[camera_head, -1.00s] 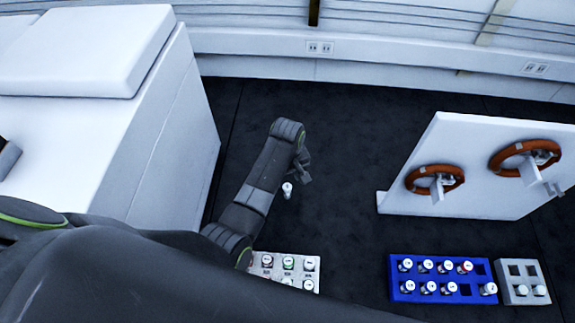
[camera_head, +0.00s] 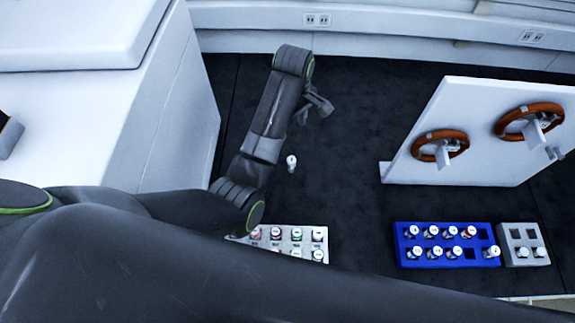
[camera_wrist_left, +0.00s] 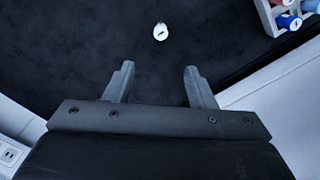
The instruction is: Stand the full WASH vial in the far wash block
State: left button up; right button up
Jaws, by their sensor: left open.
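A small white-capped vial (camera_head: 291,163) stands alone on the dark bench top, left of the middle in the head view. It also shows near the top of the left wrist view (camera_wrist_left: 160,31), ahead of the fingertips. Its label is too small to read. My left gripper (camera_head: 320,104) is open and empty, beyond the vial and apart from it; its two spread fingers show in the left wrist view (camera_wrist_left: 158,80). A grey block (camera_head: 514,261) at the right holds two vials in its front holes; its back holes look empty. I cannot tell whether it is the far wash block. My right gripper is out of view.
A blue rack (camera_head: 401,262) with several vials sits left of the grey block. A white rack (camera_head: 322,258) of colour-marked vials is partly hidden behind my arm. A white panel (camera_head: 450,165) with two orange rings stands at the right. A white cabinet (camera_head: 150,120) flanks my left arm.

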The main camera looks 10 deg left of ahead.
pick_arm(q)
notch_tip(320, 180, down, 4)
jog(key=b, duration=0.1)
send_over(292, 160)
jog(key=f, duration=0.4)
jog(key=f+p, duration=0.1)
jog(key=f, duration=0.1)
jog(key=shift+w+f, duration=0.25)
jog(key=shift+f, duration=0.75)
jog(key=f, duration=0.2)
jog(key=f+p, duration=0.1)
jog(key=shift+s+f, duration=0.1)
jog(key=shift+s, duration=0.15)
jog(key=shift+f, duration=0.65)
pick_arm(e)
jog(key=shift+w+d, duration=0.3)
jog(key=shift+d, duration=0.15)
